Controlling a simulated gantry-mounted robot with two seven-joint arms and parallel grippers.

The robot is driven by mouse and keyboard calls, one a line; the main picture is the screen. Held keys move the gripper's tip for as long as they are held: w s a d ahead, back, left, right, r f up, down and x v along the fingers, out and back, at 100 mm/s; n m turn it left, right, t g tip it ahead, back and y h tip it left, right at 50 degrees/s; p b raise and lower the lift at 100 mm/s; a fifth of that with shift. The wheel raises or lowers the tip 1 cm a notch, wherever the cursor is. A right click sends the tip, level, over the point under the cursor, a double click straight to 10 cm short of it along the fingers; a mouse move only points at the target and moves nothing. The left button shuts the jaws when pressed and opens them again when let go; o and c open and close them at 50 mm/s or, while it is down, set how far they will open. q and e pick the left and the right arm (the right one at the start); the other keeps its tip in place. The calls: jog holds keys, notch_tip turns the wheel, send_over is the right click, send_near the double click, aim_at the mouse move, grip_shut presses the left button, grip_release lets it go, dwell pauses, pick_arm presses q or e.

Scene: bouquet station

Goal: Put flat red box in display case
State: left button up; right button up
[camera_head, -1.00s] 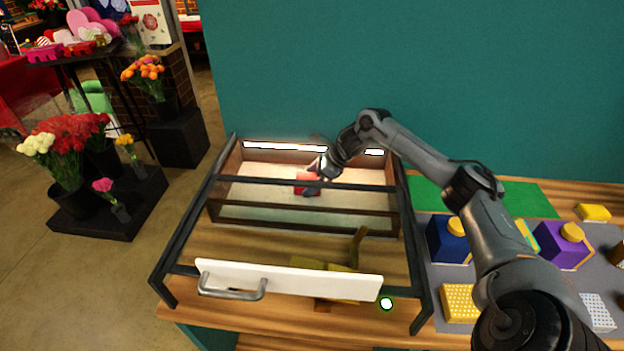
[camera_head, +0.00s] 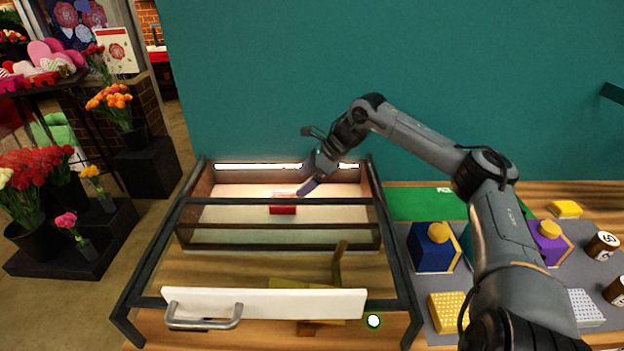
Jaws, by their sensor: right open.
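The flat red box (camera_head: 283,210) lies on the pale floor at the back of the display case (camera_head: 217,213). A dark frame bar crosses in front of part of it. My right gripper (camera_head: 306,187) is open, above and to the right of the box, apart from it. The case has a black frame and a white front panel (camera_head: 265,303) with a grey handle (camera_head: 204,318). My left gripper is not in view.
Right of the case, a grey mat holds a blue box (camera_head: 433,248), a purple box (camera_head: 552,244), a yellow dotted block (camera_head: 449,311) and brown jars (camera_head: 603,245). A green mat (camera_head: 413,203) lies behind. Flower buckets (camera_head: 40,230) stand at left.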

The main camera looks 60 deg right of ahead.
jog(key=shift+b+v, duration=0.55)
jog(key=shift+v, duration=1.05)
jog(key=shift+r, duration=0.1)
